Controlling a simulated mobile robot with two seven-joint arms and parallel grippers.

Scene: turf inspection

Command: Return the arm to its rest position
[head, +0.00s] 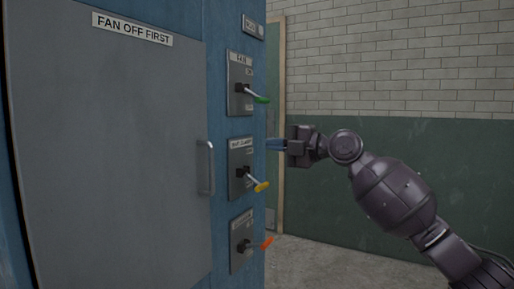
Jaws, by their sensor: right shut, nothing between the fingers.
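My right gripper (277,145) is shut and empty. It points left at the edge of the blue cabinet (222,20), level with the gap between the upper and middle levers. Its arm comes in from the lower right. The cabinet's side carries a lever with a green tip (261,99) under a FAN label, a lever with a yellow tip (261,186) and a lever with an orange tip (266,243). I cannot tell whether the fingertips touch the cabinet. My left gripper is not in view.
A grey cabinet door (105,160) with a metal handle (207,168) bears a sign (132,28) reading FAN OFF FIRST. Behind stands a wall (400,60) of pale brick above green. A door frame (281,70) stands behind the cabinet. Bare floor (320,265) shows below my arm.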

